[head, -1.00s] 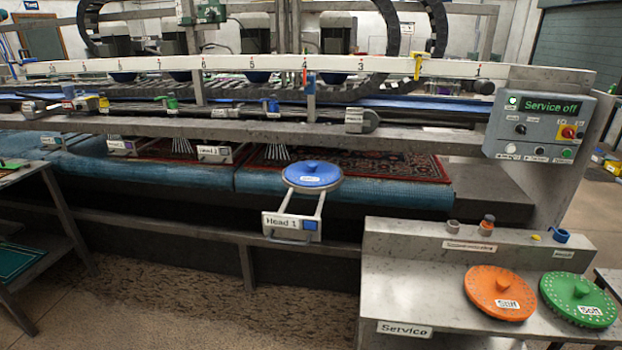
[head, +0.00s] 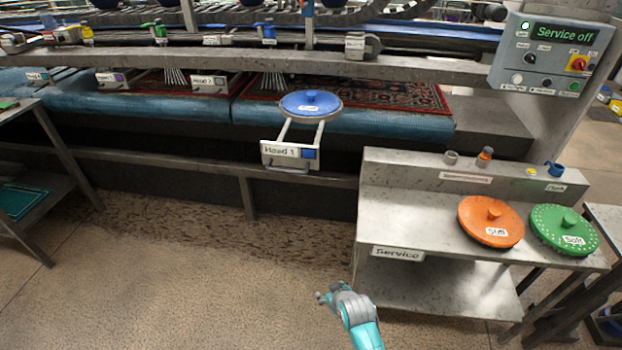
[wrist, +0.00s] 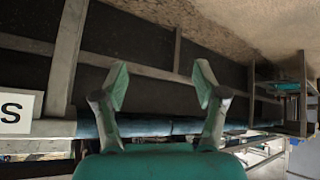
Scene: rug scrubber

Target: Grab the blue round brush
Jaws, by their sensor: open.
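The blue round brush (head: 310,104) lies flat, knob up, on the pulled-out holder marked Head 1 (head: 290,155), in front of the machine. A grey and teal part of my arm (head: 350,310) shows at the bottom of the head view, below and in front of the brush and well apart from it. In the wrist view my gripper (wrist: 160,82) has its two fingers spread wide with nothing between them. The brush cannot be made out in the wrist view.
An orange disc (head: 491,222) and a green disc (head: 563,229) lie on the service bench (head: 420,215) at right. The control panel (head: 552,55) reads "Service off". A side table (head: 40,115) stands at left. The floor in front of the holder is clear.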

